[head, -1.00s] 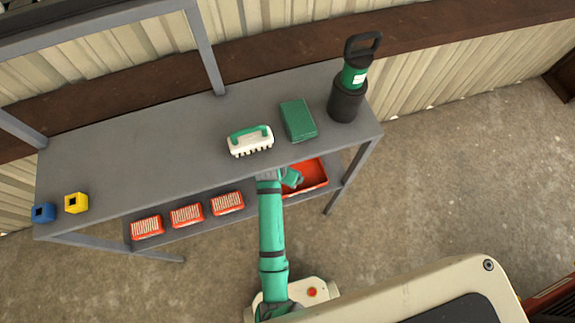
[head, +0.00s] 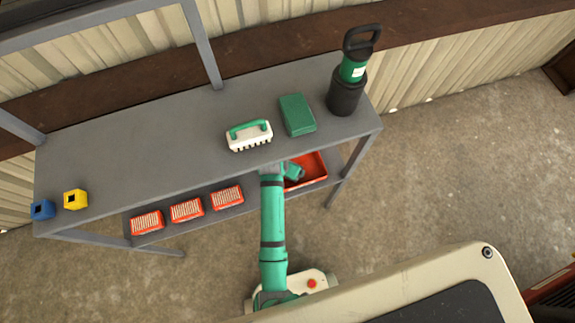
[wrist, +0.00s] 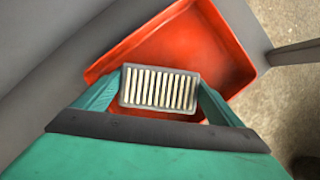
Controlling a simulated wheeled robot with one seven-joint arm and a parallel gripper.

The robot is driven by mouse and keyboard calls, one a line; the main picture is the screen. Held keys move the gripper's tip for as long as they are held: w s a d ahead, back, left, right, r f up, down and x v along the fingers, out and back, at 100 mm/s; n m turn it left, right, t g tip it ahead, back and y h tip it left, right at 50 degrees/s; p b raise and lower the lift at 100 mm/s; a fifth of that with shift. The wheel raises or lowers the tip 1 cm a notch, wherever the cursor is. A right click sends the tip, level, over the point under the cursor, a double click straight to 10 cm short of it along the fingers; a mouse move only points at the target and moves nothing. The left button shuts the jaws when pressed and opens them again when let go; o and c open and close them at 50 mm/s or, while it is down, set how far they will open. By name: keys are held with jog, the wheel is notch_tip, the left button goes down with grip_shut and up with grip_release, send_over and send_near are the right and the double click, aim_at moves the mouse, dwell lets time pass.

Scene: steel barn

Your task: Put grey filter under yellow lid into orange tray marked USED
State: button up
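The grey filter (wrist: 160,89), a grey frame with pale pleats, sits between the two fingers of my gripper (wrist: 158,97) in the wrist view. The fingers press its left and right sides. It is over the orange-red tray (wrist: 205,40), whose floor and rim show behind it; I cannot tell how high above the floor it is. In the head view the tray (head: 316,169) is on the lower shelf at right, partly hidden by the bench top and my arm. My gripper (head: 294,171) is over it. No USED mark is readable. A yellow block-like piece (head: 76,200), possibly the lid, stands on the bench at left.
The bench top (head: 150,160) overhangs the lower shelf. Three orange-framed filters (head: 187,210) lie on the lower shelf, left of my arm.

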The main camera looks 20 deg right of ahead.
jog(key=shift+o, duration=1)
jog(key=shift+w, duration=0.1)
jog(key=v, duration=0.4)
jog(key=shift+a+r, duration=0.15)
jog(key=shift+r, duration=0.25)
jog(key=s+a, duration=0.8)
jog(key=s, duration=0.1)
jog(key=shift+a+r, duration=0.15)
jog(key=s+a+r+m+t+y, duration=0.2)
jog(key=s+a+r+m+t, duration=0.45)
jog(key=m, duration=0.75)
jog(key=s+d+r+m+t, duration=0.2)
jog(key=s+r+m, duration=0.3)
jog(key=r, duration=0.3)
jog(key=s+d+r+m+t+y, duration=0.1)
jog(key=s+d+r+m+t, duration=0.1)
jog(key=s+r+m, duration=0.4)
notch_tip(320, 180, up, 2)
jog(key=shift+s+r+m+t, duration=0.1)
jog(key=shift+s+m+t, duration=0.1)
jog(key=shift+m+t, duration=0.85)
